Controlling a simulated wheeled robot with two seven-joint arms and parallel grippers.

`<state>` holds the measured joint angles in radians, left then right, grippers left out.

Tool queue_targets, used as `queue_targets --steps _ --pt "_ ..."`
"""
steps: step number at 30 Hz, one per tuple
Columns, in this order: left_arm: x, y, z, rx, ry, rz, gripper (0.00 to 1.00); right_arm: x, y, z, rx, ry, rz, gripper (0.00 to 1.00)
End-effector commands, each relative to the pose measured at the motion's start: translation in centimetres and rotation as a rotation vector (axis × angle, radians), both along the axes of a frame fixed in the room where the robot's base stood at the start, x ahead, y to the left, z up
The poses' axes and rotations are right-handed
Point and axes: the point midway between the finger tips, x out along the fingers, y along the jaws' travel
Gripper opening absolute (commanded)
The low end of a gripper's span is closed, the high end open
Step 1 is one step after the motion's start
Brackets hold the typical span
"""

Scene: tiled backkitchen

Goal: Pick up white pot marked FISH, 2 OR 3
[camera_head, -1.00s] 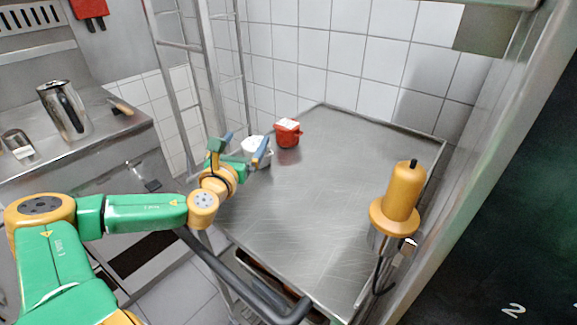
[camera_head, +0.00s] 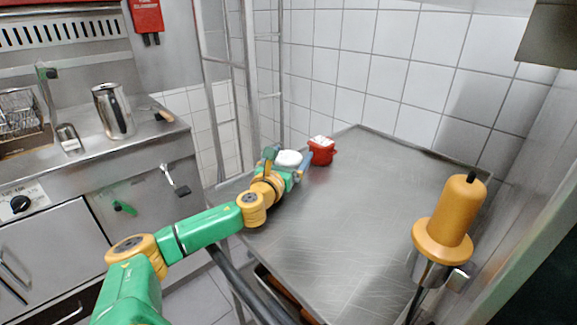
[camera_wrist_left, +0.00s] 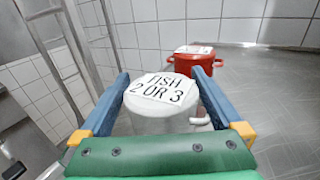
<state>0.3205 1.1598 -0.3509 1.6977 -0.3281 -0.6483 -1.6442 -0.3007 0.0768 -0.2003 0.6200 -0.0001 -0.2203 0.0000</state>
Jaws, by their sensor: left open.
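The white pot (camera_wrist_left: 160,118) has a white lid lettered FISH, 2 OR 3. In the left wrist view it stands between the two blue fingers of my left gripper (camera_wrist_left: 165,85), which is open. A side handle of the pot shows near the right finger. In the head view the white pot (camera_head: 288,158) is at the far left part of the steel table, partly hidden by my left gripper (camera_head: 287,157). My right gripper is not in view.
A red pot (camera_head: 322,152) with a white label stands just right of and behind the white pot. The steel table (camera_head: 370,215) is otherwise mostly clear. An orange-handled device (camera_head: 450,215) stands at its right edge. A metal rack (camera_head: 242,90) rises at left.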

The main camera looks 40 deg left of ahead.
Motion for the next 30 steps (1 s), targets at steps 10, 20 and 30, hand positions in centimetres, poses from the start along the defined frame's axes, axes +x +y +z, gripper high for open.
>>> queue_targets --steps 10,20,30 --pt "0.91 0.23 -0.03 0.000 0.000 -0.003 1.00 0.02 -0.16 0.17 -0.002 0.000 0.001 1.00" --pt "0.89 0.24 -0.04 0.000 0.001 -0.003 0.19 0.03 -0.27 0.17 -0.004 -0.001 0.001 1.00" --pt "0.88 0.27 0.76 0.002 -0.002 -0.002 0.11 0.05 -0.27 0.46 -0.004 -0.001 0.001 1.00"
